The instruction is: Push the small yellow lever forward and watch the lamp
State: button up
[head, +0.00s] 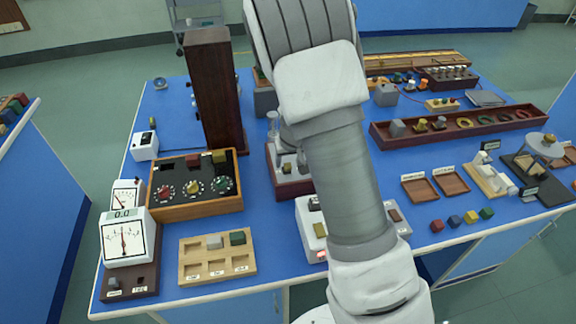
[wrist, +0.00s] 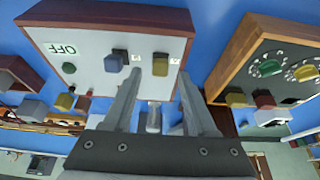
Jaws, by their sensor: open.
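I cannot tell for sure which yellow piece is the lever. My gripper (wrist: 160,82) is open, its fingertips on either side of the first yellow control's near end; contact is unclear. A grey cylinder (wrist: 153,117) shows between the fingers. In the head view my arm hides my gripper and part of the dark red box (head: 287,187). No lamp is certain.
A wooden panel with dials (head: 175,213) stands left of the dark red box, behind a white meter (head: 125,240) and a light wooden tray (head: 190,277). A tall brown column (head: 215,90) stands behind. A white box (head: 305,208) with a red glow is in front.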

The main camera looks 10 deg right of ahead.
jog(key=shift+x, duration=1.1)
grip_shut()
